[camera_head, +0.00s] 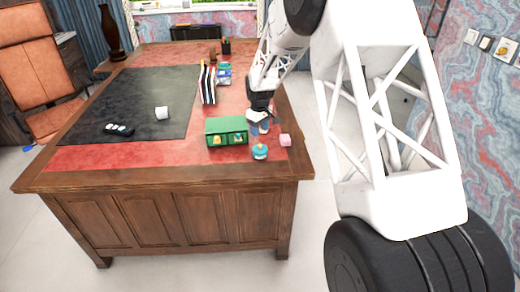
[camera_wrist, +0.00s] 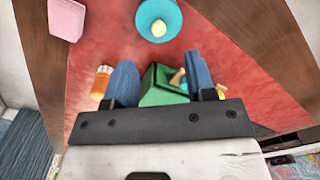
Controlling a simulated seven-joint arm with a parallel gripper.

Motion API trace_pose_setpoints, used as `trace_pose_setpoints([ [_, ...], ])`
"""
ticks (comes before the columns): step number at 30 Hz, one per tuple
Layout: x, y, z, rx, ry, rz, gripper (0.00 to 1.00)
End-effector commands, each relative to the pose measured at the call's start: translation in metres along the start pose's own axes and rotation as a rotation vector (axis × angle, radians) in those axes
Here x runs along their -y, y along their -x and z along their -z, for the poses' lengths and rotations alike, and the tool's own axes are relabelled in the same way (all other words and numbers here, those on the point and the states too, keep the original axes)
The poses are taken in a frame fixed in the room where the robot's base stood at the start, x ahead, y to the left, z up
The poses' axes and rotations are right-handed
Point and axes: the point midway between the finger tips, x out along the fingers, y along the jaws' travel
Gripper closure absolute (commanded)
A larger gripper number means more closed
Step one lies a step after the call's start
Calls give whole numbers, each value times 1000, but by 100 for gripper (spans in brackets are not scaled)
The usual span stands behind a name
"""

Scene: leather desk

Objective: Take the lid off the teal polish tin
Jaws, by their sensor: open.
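The teal polish tin (camera_head: 260,152) stands on the red leather near the desk's front right corner. The seam between lid and tin cannot be made out.
A green box (camera_head: 226,125) with small items in its front stands left of the tin; a pink block (camera_head: 285,140) is to its right. An orange jar (camera_wrist: 101,82) is beside one finger.

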Motion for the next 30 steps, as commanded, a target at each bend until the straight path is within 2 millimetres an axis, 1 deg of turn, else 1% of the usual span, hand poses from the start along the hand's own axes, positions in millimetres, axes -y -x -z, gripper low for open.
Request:
trace_pose_setpoints([
  [11,0,-24,0,1,0,1,50],
  [23,0,-27,0,0,0,0,50],
  [26,0,-32,0,1,0,1,50],
  [30,-1,-45,-1,2,-1,1,50],
])
